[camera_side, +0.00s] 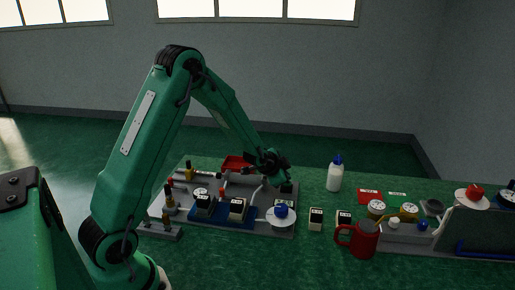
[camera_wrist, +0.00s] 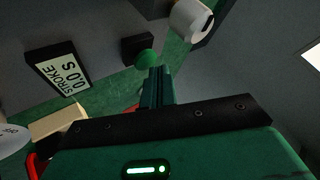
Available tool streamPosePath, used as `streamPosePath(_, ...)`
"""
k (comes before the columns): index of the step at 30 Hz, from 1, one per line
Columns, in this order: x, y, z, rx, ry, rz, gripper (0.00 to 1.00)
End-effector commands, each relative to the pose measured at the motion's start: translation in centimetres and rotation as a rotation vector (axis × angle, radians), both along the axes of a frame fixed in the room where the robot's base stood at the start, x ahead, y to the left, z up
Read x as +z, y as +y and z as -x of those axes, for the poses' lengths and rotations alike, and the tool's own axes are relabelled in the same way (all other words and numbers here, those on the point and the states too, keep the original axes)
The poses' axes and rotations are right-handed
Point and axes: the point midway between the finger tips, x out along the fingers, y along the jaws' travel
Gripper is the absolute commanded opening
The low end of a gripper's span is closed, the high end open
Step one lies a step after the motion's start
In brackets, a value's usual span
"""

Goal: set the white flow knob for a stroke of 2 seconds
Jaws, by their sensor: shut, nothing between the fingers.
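My gripper (camera_wrist: 156,78) is shut and empty in the wrist view. Its fingers point at a green ball (camera_wrist: 147,59) beside a small dark block (camera_wrist: 137,46). A white cylinder (camera_wrist: 190,18) with a dark mark on its face, which looks like the white flow knob, is up and right of the fingertips, apart from them. A tilted display (camera_wrist: 60,72) at upper left reads "STROKE 0.0 S". In the side view my gripper (camera_side: 286,186) is low over the right back of the grey press plate (camera_side: 268,232). I cannot pick out the knob there.
A red mug (camera_side: 361,240) stands right of the plate, with small black-and-white units (camera_side: 316,218) between. A white bottle (camera_side: 335,176) with a blue cap is behind. Yellow dials (camera_side: 376,208) are farther right.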

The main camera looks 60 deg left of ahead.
Motion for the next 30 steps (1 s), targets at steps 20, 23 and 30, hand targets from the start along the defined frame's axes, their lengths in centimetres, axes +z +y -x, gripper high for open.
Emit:
streamPosePath(20, -0.52, -0.01, -0.01, 0.0, 0.0, 0.0, 0.0)
streamPosePath(23, -0.62, 0.0, -0.01, 0.0, 0.0, 0.0, 0.0)
streamPosePath(30, -0.85, 0.0, 0.0, 0.0, 0.001, 0.0, 0.0)
